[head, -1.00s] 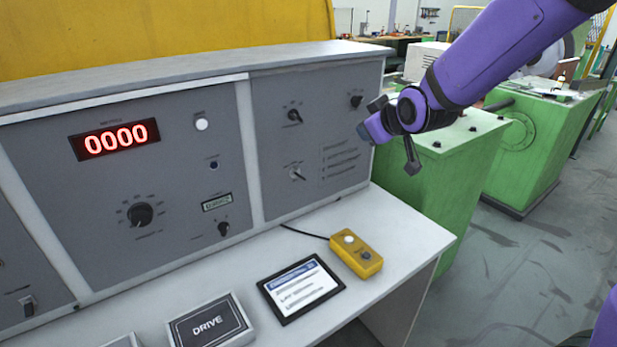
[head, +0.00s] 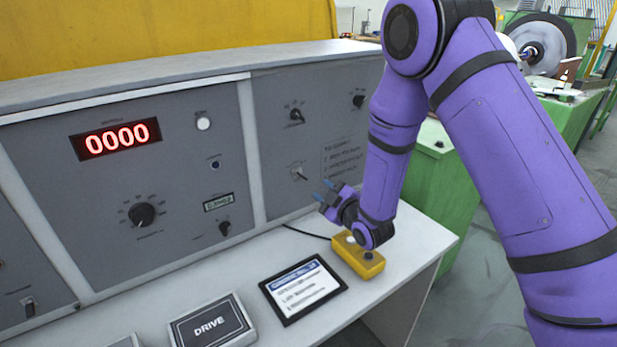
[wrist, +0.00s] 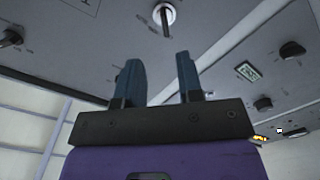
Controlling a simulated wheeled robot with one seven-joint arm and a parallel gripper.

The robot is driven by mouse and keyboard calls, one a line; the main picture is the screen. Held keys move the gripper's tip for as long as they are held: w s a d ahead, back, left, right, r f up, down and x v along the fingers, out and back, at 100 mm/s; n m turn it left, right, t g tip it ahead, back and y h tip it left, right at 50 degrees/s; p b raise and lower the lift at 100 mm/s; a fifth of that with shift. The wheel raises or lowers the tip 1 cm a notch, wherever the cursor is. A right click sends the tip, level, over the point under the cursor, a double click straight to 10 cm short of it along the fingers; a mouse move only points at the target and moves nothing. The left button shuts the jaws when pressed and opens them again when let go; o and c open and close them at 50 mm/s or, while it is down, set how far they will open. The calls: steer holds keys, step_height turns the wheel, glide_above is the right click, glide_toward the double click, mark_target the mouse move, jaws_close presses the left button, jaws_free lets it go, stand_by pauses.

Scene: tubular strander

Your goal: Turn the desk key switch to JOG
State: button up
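The desk key switch (head: 299,173) is a small silver round switch with a key in it, low on the right grey panel. It also shows at the top of the wrist view (wrist: 164,14), where the key is a dark bar on a pale round base. The position labels are too small to read. My gripper (head: 323,191) is in front of the panel, just below and right of the key switch in the head view. Its two blue fingers are apart with nothing between them (wrist: 158,62). The key lies beyond the fingertips, with a gap.
A yellow box (head: 358,258) with buttons sits on the desk under my arm. A tablet (head: 302,290) and a DRIVE box (head: 210,322) lie to its left. Green machines (head: 440,190) stand at right.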

mark_target(305, 179)
steer(key=x, duration=1)
steer(key=shift+w+a+f, duration=0.1)
steer(key=shift+a+f, duration=0.2)
steer(key=shift+a, duration=0.1)
steer(key=c, duration=0.6)
